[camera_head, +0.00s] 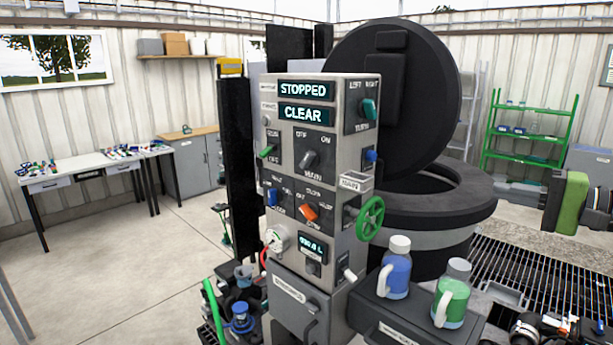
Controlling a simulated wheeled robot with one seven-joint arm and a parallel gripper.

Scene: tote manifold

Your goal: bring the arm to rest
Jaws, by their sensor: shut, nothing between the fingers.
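No gripper fingers can be made out in the head view. A black and green part (570,204) juts in from the right edge. It may belong to my arm, but I cannot be sure. The grey control cabinet (330,185) stands upright in the middle, with lit displays (305,91) reading STOPPED and CLEAR. It carries several coloured switches and a green handwheel (370,218) on its right side.
A large black round vessel (430,215) stands behind the cabinet, its lid (430,85) raised. Blue (396,272) and green (452,298) jugs stand on a dark ledge at front right. Floor grating (515,260) lies beyond. Open floor (130,260) lies left, before the workbench (75,165).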

